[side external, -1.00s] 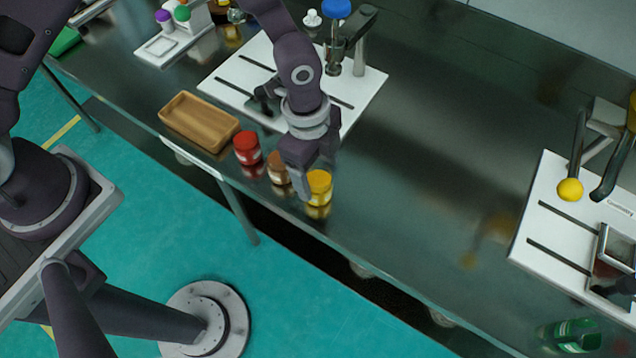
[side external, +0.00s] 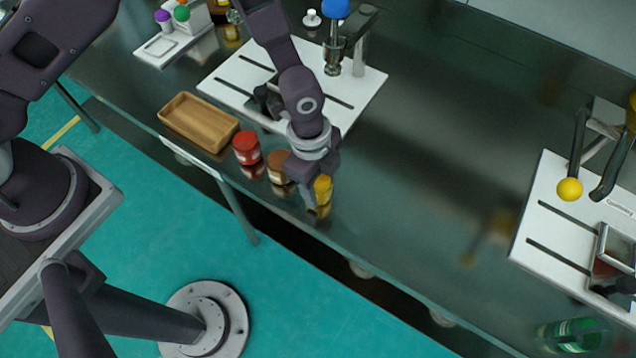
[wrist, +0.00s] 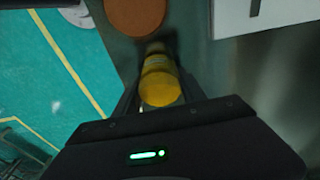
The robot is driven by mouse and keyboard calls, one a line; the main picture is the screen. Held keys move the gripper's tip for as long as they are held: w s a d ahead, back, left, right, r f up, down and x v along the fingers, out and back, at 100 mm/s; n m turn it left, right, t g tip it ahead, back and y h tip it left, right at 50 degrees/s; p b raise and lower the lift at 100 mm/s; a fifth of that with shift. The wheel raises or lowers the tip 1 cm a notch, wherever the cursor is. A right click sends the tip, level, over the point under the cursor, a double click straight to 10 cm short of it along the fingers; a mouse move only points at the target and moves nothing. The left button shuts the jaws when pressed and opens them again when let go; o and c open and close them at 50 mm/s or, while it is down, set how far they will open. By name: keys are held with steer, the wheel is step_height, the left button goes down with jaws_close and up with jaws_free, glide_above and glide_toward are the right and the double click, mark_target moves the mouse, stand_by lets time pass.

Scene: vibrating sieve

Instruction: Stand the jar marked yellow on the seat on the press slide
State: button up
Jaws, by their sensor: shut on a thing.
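The yellow jar (side external: 323,188) is at the front edge of the steel bench, partly hidden by my gripper. My gripper (side external: 316,190) is shut on it, with a finger on each side. The jar also shows in the wrist view (wrist: 160,82), between the fingers. I cannot tell whether its base touches the bench. A white board (side external: 232,78) at the back carries a blue-knobbed column device (side external: 336,40) and a dark part partly behind my arm. Another white board (side external: 545,205) at right carries a yellow-ball lever (side external: 569,189) and a square metal frame (side external: 612,245). No label identifies the press slide's seat.
A red jar (side external: 246,148) and a brown jar (side external: 278,168) stand just left of my gripper. A wooden tray (side external: 198,122) lies farther left. A green bottle (side external: 575,335) lies at the front right. The bench between the two boards is clear.

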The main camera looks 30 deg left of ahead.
step_height(320, 180, up, 31)
steer(key=w+a+n+t+y, duration=0.1)
steer(key=w+a+n, duration=1.7)
steer(key=w+a, duration=0.45)
steer(key=f, duration=2.8)
steer(key=shift+s+a, duration=0.3)
steer(key=shift+a, duration=0.1)
steer(key=shift+f, duration=0.15)
steer(key=o, duration=1.4)
steer(key=shift+c, duration=0.2)
step_height(320, 180, up, 12)
steer(key=s, duration=0.1)
steer(key=shift+s, duration=0.25)
